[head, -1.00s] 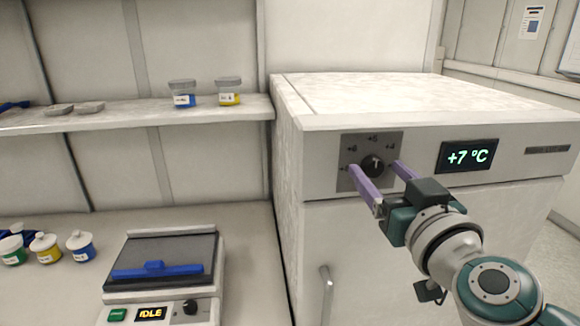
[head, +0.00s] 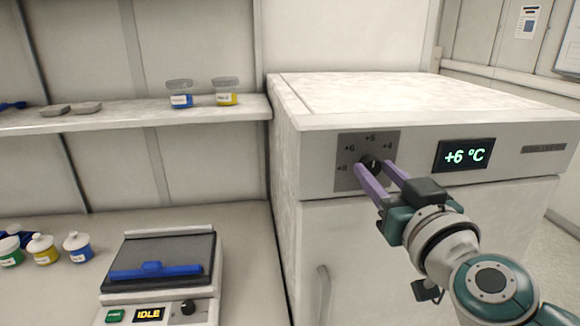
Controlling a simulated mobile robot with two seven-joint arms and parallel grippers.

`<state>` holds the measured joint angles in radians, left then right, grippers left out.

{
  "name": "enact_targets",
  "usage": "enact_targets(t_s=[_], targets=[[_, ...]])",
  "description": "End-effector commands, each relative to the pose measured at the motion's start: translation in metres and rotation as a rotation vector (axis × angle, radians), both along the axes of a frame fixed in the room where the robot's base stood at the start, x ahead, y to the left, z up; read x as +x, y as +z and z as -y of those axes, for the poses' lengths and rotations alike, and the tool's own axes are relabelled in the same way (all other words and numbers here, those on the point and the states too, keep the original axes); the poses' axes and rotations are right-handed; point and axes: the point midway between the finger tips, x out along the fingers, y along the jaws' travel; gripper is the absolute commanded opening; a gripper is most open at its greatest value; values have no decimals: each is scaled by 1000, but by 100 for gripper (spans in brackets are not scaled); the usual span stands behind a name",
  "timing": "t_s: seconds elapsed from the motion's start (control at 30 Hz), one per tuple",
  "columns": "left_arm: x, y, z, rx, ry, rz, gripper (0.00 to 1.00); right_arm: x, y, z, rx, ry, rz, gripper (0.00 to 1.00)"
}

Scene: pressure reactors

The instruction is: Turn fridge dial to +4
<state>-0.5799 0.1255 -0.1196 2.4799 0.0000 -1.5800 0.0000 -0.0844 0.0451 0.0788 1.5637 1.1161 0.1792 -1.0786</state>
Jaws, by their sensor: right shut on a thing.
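The white fridge (head: 430,220) stands at the right, with a grey dial plate (head: 350,150) on its upper front. The plate carries marks including +8, +6, +5 and +4. The small black fridge dial (head: 373,164) sits on the plate, partly hidden by my fingers. The display (head: 466,155) to its right reads +6 °C. My right gripper (head: 374,174) reaches in from the lower right, its purple fingers shut on the dial. My left gripper is not in view.
A device (head: 160,275) reading IDLE, with a blue bar on top, is on the bench at lower left. Lidded jars (head: 77,247) stand left of it. A shelf (head: 130,115) holds two labelled containers. A vertical handle (head: 323,292) is on the fridge door.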

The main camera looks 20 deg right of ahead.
Motion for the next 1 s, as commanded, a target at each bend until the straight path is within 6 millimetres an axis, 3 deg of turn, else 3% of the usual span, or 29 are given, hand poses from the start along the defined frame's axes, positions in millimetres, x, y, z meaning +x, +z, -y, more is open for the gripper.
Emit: enact_targets(t_s=[0.37,1.0], targets=[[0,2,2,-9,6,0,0,0,0,0,93,0,22,0],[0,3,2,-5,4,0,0,0,0,1,611,0,147,0]])
